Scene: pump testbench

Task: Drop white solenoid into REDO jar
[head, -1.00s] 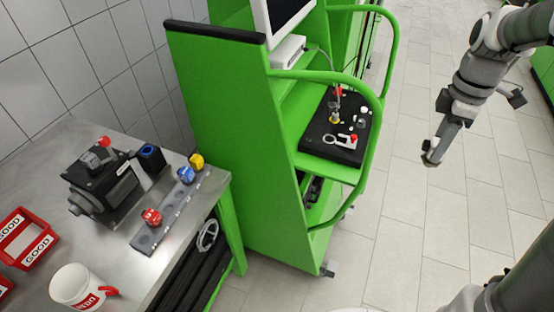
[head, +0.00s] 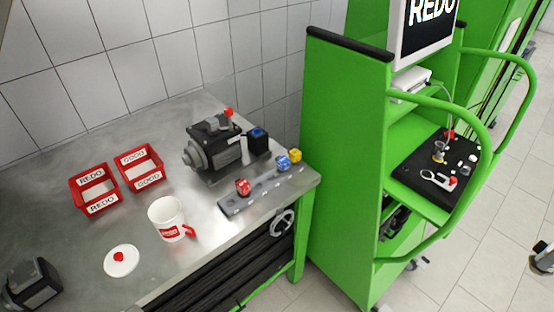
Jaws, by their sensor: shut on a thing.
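The jar (head: 165,222) is white with a red label too small to read surely and a red handle. It stands upright and open on the steel bench. Its white lid (head: 121,262) with a red knob lies on the bench in front of it. Only the tip of my gripper (head: 540,259) shows, at the right edge over the floor, far from the jar. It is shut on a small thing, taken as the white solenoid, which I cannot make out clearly.
Red bins marked REDO (head: 96,208) and GOOD (head: 145,182) stand behind the jar. A pump (head: 210,150) and a rail (head: 262,190) with coloured solenoids are right of it. A green cart (head: 345,170) stands between bench and gripper. Its screen (head: 428,28) reads REDO.

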